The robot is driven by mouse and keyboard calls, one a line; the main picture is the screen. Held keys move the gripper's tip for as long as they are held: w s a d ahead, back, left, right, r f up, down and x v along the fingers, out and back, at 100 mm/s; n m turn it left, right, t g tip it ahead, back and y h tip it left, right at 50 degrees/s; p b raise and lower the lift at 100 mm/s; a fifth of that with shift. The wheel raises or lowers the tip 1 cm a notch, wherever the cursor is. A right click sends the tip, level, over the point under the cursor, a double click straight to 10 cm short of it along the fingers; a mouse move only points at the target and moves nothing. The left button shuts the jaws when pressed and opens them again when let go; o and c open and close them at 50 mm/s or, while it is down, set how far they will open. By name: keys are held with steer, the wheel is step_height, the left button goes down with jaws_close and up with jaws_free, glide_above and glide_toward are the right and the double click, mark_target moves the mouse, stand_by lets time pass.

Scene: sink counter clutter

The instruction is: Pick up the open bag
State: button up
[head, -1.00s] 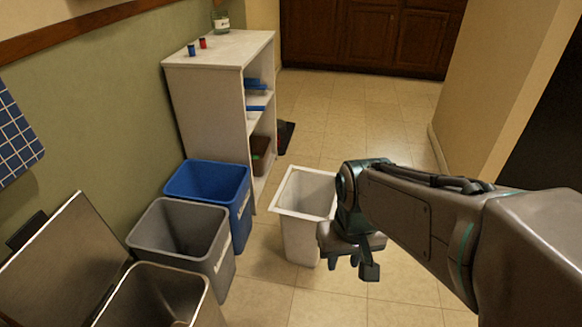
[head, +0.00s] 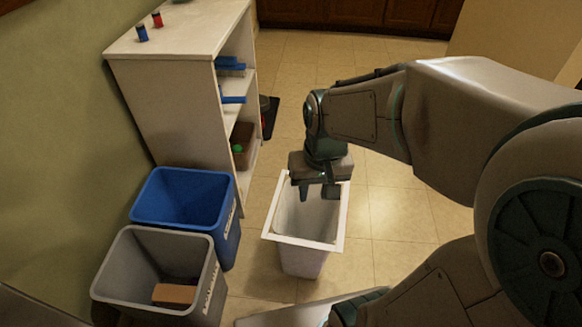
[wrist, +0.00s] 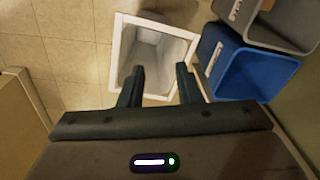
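A white bin (head: 303,258) stands on the tiled floor, its top open. Its inside is pale grey; I cannot tell whether a separate open bag lines it. It also shows in the wrist view (wrist: 119,50), beyond the fingers. My gripper (head: 317,193) points down above the bin's far part in the head view. In the wrist view my gripper (wrist: 159,85) has its two fingers well apart with nothing between them. The gripper hides part of the bin's far rim in the head view.
A blue bin (head: 226,240) and a grey bin (head: 145,287) holding a brown block (head: 174,294) stand to the left. A white shelf (head: 165,110) stands behind them, with small jars on top. Floor right of the white bin is clear.

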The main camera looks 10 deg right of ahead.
steer(key=w+a+f+m, duration=0.25)
steer(key=w+f, duration=0.35)
steer(key=w, duration=0.5)
steer(key=m, duration=0.2)
glide_toward(277, 201)
steer(key=shift+g, duration=0.4)
steer(key=f+b, duration=0.1)
steer(key=f, duration=0.3)
steer(key=f+b, duration=0.2)
steer(key=f, duration=0.2)
steer(key=f+b, duration=0.1)
steer(key=f, duration=0.4)
steer(key=shift+w+a, duration=0.15)
steer(key=shift+w, duration=0.2)
steer(key=shift+r, duration=0.1)
jaws_close()
